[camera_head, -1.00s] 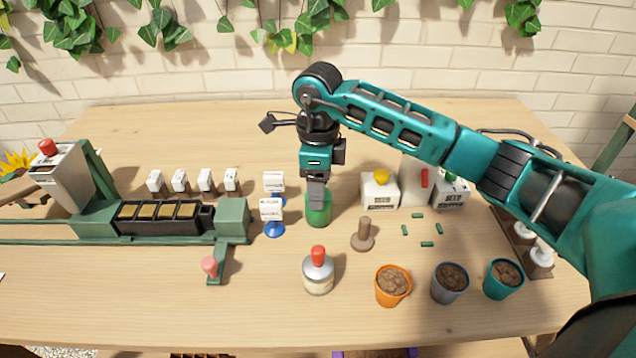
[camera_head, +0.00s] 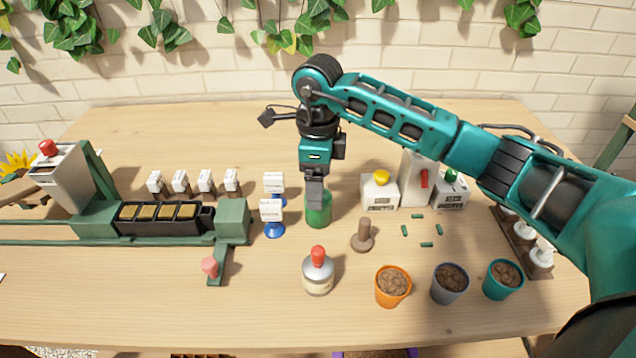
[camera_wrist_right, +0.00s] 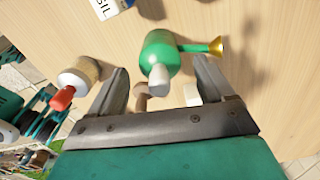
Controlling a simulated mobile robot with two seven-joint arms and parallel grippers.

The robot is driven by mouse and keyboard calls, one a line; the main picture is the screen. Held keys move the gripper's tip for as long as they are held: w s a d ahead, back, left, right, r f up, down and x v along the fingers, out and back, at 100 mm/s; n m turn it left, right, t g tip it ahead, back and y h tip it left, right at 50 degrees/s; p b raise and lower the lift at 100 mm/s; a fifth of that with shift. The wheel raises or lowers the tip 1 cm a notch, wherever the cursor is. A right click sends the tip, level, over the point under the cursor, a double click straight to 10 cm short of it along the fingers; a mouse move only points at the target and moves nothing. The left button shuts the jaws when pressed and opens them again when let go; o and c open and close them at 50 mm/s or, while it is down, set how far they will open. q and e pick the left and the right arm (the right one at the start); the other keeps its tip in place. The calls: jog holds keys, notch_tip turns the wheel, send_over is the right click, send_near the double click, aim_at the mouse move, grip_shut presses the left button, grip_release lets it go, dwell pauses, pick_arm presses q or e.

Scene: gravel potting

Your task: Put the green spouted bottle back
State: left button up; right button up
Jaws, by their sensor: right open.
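The green spouted bottle (camera_head: 319,211) stands upright on the table near its middle, its top hidden by my right gripper in the head view. In the right wrist view the bottle (camera_wrist_right: 160,55) shows a pale cap and a gold-ended spout pointing right. My right gripper (camera_head: 315,197) is directly above it, pointing down. In the wrist view the gripper's fingers (camera_wrist_right: 163,82) are spread apart, one on each side of the bottle's top, with gaps to it. My left gripper is not in view.
A red-capped bottle (camera_head: 318,272) and a brown dibber-like piece (camera_head: 363,237) stand close in front. Blue-based label stands (camera_head: 272,220) are just left. Seed boxes (camera_head: 380,191), green pellets (camera_head: 427,244) and filled pots (camera_head: 393,286) lie to the right. The table behind is clear.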

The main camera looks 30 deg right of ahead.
notch_tip(320, 180, up, 11)
jog(key=shift+f, duration=0.1)
dwell(0.7)
